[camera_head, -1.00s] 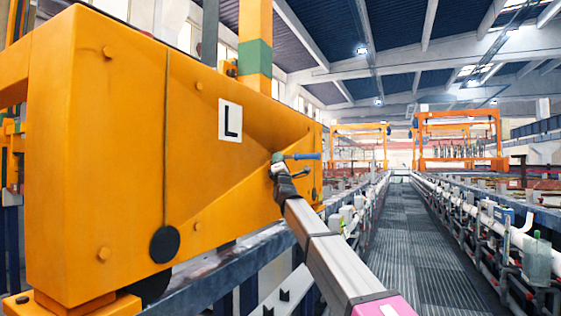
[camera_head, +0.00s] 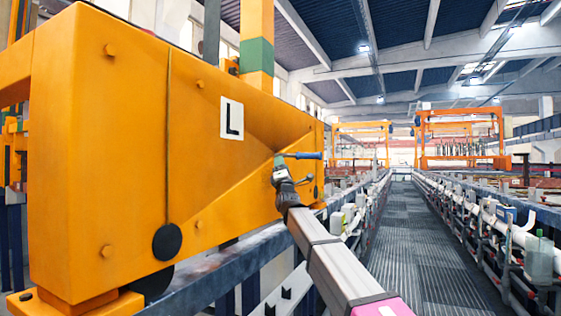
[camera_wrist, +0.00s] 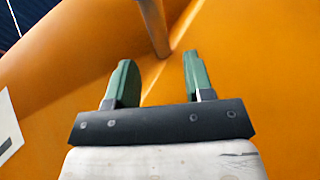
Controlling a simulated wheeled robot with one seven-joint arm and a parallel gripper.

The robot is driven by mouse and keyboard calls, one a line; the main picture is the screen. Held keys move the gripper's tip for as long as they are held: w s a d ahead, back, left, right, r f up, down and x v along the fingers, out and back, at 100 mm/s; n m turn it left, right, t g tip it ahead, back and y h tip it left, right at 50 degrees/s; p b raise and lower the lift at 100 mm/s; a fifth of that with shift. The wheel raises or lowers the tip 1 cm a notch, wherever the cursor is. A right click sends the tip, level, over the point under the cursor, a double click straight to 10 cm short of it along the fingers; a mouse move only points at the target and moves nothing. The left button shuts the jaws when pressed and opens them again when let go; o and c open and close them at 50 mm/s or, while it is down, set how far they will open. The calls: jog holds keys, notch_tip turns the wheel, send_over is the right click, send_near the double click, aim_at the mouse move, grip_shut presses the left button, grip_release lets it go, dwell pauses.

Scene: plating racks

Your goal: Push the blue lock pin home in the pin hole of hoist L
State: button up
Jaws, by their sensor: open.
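The blue lock pin (camera_head: 308,155) is at the orange side of hoist L (camera_head: 130,130), right of and below the white L plate. Its blue grip points right, and a grey part runs left from it behind my gripper's tips. My gripper (camera_head: 279,160) is open, close to the panel at the pin's left end. In the wrist view, the two green fingers (camera_wrist: 157,80) stand apart with nothing between their tips. A grey-brown rod (camera_wrist: 153,25), seemingly the pin's shaft, lies above the gap. Its blue grip is out of that view. How deep the pin sits is hidden.
The L plate (camera_head: 231,118) is on the panel. A dark rail (camera_head: 215,270) runs below the hoist. A grey grated walkway (camera_head: 410,240) lies clear on the right, lined by pipes and tanks. Other orange hoists (camera_head: 460,140) stand far back.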

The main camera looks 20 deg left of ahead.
jog(key=v, duration=0.6)
jog(key=shift+f, duration=0.15)
jog(key=shift+d, duration=0.1)
